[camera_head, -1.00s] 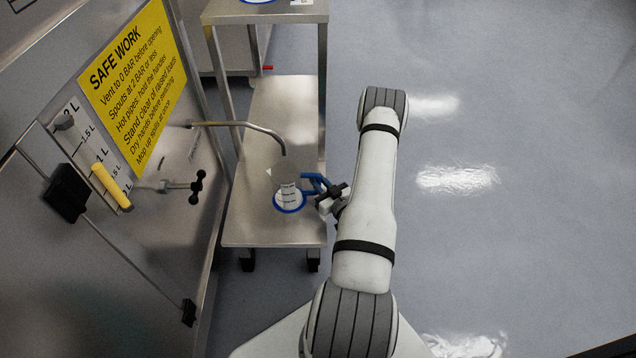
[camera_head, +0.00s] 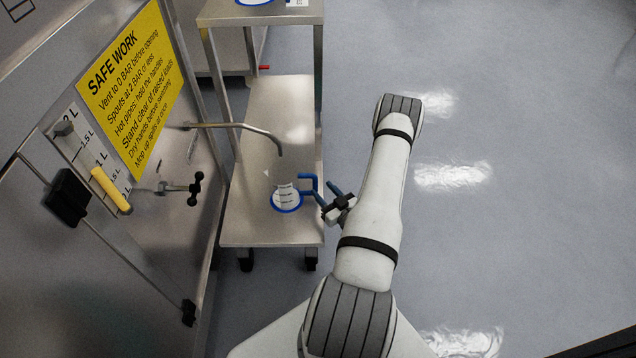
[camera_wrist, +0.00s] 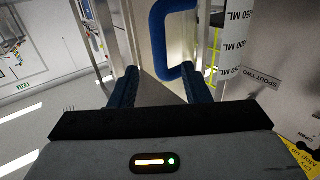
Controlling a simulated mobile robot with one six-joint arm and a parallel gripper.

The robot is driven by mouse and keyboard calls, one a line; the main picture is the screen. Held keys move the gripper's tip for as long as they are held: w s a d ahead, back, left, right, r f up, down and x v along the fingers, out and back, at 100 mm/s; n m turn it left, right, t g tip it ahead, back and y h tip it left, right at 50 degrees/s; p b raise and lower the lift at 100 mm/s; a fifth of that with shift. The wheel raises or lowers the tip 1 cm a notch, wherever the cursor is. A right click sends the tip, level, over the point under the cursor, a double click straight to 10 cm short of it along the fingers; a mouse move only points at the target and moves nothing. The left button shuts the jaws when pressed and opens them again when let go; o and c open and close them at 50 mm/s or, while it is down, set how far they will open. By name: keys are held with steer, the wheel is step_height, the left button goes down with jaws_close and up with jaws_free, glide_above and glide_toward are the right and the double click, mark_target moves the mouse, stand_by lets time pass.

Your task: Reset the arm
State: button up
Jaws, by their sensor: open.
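My arm reaches forward over the floor on the right of the cart in the head view. My gripper (camera_head: 322,194) is open and empty beside the clear measuring jug (camera_head: 284,193). The jug has a blue base ring and a blue handle (camera_head: 307,180), and stands upright on the cart's lower shelf (camera_head: 262,228) under the bent spout pipe (camera_head: 245,127). In the wrist view my two blue fingers (camera_wrist: 155,88) are spread apart. The jug's blue handle (camera_wrist: 158,40) is ahead of them, and its printed scale (camera_wrist: 234,45) shows at the right.
A steel panel with a yellow safety sign (camera_head: 127,85), a level gauge with a yellow marker (camera_head: 110,190), and a valve handle (camera_head: 193,189) stands on the left. The cart's upper shelf (camera_head: 275,14) is at the top.

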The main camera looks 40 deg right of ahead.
steer(key=shift+s, duration=1.55)
steer(key=w+a+r+n+g+p, duration=0.1)
steer(key=w+r+g+p, duration=0.3)
steer(key=r, duration=0.6)
steer(key=w+a+r+n+g+h+p, duration=0.1)
steer(key=w+r+p, duration=0.4)
steer(key=r, duration=0.5)
steer(key=w+r+n+g+p, duration=0.1)
steer(key=w+r+g+p, duration=0.2)
steer(key=r+p, duration=0.5)
steer(key=s+a+r+m+g+p, duration=0.1)
steer(key=s+a+r+g+p, duration=0.3)
steer(key=r, duration=0.6)
steer(key=s+a+r+m+t+h+p, duration=0.1)
steer(key=s+a+r+p, duration=0.15)
steer(key=a+r, duration=0.45)
steer(key=s+a+r+g+p, duration=0.2)
steer(key=s+a+r, duration=0.15)
steer(key=r, duration=0.85)
steer(key=s+a+r+g+y+p, duration=0.1)
steer(key=s+a+r+p, duration=0.1)
steer(key=s+a+r, duration=0.2)
steer(key=s+a+r+m+g+y+p, duration=0.1)
steer(key=s+a+r+p, duration=0.2)
steer(key=s+r, duration=0.3)
steer(key=s+a, duration=0.1)
steer(key=s, duration=0.3)
steer(key=shift+s+a+r, duration=0.25)
steer(key=shift+r, duration=0.15)
